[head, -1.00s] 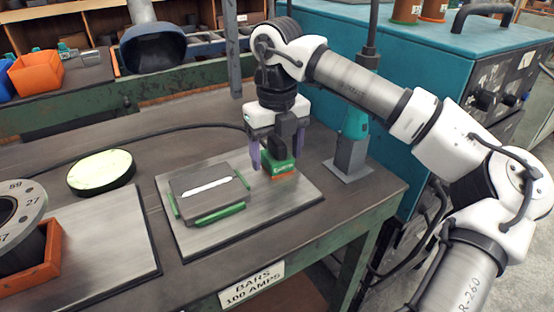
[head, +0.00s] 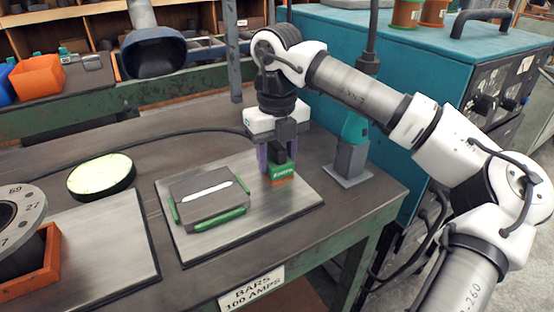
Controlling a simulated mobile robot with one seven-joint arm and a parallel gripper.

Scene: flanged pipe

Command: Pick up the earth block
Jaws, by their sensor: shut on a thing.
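The earth block (head: 283,174) is a small block with a green upper part bearing white lettering and a copper-orange base. It stands upright near the back right of the right-hand metal plate (head: 262,219). My gripper (head: 277,161) points straight down over it, with its purple fingers shut on the block's sides. The far side of the block and part of its top are hidden by the gripper. I see no clear gap between the block and the plate.
A grey slab (head: 208,206) with green strips at its edges lies left of the block on the same plate. A round pale-topped disc (head: 101,176) and an orange tray (head: 42,262) with a flanged pipe (head: 22,212) are farther left. A grey stand (head: 349,162) with a teal tool is close right.

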